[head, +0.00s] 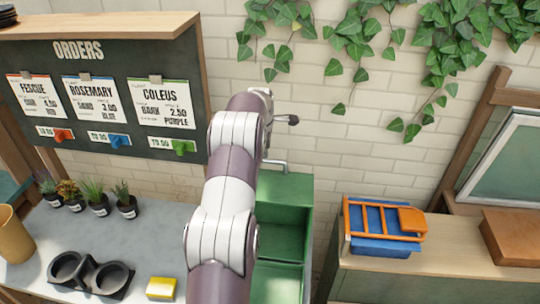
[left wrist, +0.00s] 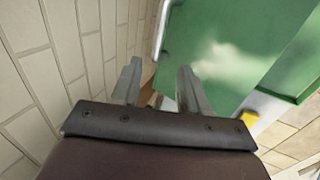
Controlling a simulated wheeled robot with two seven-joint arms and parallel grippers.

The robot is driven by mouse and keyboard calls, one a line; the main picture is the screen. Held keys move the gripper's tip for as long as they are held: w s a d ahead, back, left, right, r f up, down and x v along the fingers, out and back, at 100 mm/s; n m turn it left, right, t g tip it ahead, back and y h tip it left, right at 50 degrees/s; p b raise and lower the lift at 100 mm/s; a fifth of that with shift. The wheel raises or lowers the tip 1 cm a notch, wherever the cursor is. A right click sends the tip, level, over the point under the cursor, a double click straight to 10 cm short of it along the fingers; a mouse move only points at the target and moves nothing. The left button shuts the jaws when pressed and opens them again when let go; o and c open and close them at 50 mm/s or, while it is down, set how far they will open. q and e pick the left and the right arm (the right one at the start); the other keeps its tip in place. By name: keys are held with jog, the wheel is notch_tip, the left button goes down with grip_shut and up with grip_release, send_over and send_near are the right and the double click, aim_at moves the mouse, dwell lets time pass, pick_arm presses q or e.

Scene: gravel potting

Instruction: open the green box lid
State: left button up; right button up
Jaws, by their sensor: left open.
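The green box (head: 284,190) stands in the middle of the head view against the brick wall, partly hidden behind my arm. Its surfaces show in lighter and darker green sections, and I cannot tell how far its lid is raised. A thin metal bar (head: 278,163) shows at its back edge. My left gripper (left wrist: 160,85) is open and empty in the left wrist view. A broad green panel (left wrist: 235,45) of the box lies just right of its fingers. In the head view my arm mostly hides this gripper, up near the wall. My right gripper is not in view.
The grey counter (head: 125,235) on the left holds potted plants (head: 98,204), a black double-cup holder (head: 92,272) and a yellow block (head: 161,288). A wooden cabinet (head: 440,262) on the right carries a blue and orange item (head: 383,225). An orders board (head: 105,90) hangs on the wall.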

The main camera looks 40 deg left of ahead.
aim_at(270, 160)
pick_arm(q)
jog(key=p+x, duration=0.1)
jog(key=x, duration=0.1)
jog(key=w+d+p+x, duration=0.1)
jog(key=x, duration=0.5)
jog(key=shift+w+d+r+p, duration=0.15)
jog(key=shift+d+p, duration=0.05)
jog(key=shift+p, duration=0.2)
jog(key=shift+a+f, duration=0.1)
jog(key=shift+f, duration=0.2)
jog(key=shift+s+a+f, duration=0.25)
jog(key=shift+s+a, duration=0.05)
jog(key=shift+a, duration=0.05)
jog(key=shift+w+d, duration=0.1)
jog(key=shift+c, duration=0.5)
jog(key=shift+w+d, duration=0.1)
grip_shut()
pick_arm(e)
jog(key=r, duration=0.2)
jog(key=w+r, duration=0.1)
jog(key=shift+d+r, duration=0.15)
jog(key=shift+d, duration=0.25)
